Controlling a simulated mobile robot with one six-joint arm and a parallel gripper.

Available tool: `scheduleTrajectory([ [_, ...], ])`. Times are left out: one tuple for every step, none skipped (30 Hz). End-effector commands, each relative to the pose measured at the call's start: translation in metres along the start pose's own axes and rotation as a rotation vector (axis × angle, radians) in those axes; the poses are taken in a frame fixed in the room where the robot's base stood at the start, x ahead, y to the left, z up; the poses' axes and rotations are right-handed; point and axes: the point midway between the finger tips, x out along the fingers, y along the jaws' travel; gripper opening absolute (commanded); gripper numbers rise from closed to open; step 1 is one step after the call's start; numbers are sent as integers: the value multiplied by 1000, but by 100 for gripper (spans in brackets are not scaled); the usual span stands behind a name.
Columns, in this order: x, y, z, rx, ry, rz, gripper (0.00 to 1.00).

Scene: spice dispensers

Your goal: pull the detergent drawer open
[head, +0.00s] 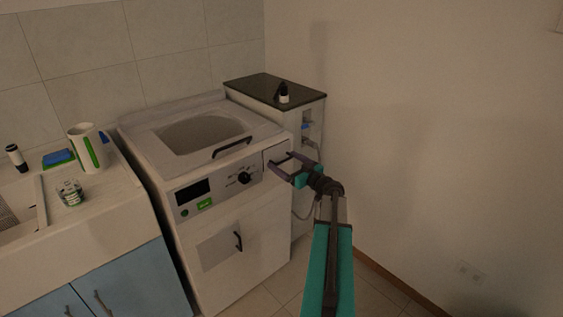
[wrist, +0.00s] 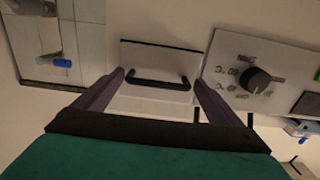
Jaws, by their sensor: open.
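The detergent drawer (wrist: 140,57) is a pale panel at the upper right of the washing machine's front, and it looks shut. Its dark bar handle (wrist: 158,79) shows in the wrist view between my fingers. In the head view the drawer front (head: 277,153) is partly hidden behind my gripper. My gripper (head: 282,162) is open, with its fingers pointing at the drawer. In the wrist view the two fingertips (wrist: 158,76) lie on either side of the handle. I cannot tell whether they touch it.
The washing machine (head: 240,215) has a control panel with a dark knob (head: 244,178) beside the drawer and a lid handle (head: 232,147) above. A narrow shelf unit (head: 312,105) with a small bottle (head: 283,93) stands to the right. The sink counter (head: 110,205) is at left.

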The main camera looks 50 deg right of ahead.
Motion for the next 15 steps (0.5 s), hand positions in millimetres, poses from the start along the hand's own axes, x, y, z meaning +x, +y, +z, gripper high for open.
scheduleTrajectory([
  [5, 0, 0, 0, 0, -1, 90],
  [6, 0, 0, 0, 0, 0, 90],
  [8, 0, 0, 0, 0, 0, 90],
  [9, 0, 0, 1, 0, 0, 90],
  [9, 0, 0, 1, 0, 1, 90],
  [10, 0, 0, 1, 0, 1, 90],
  [10, 0, 0, 1, 0, 1, 90],
  [10, 0, 0, 1, 0, 1, 90],
  [10, 0, 0, 0, 0, 1, 90],
  [10, 0, 0, 0, 0, 1, 90],
  [10, 0, 0, 0, 0, 1, 90],
  [10, 0, 0, 0, 0, 1, 90],
  [10, 0, 0, 0, 0, 1, 90],
  [10, 0, 0, 0, 0, 1, 90],
  [10, 0, 0, 0, 0, 1, 85],
])
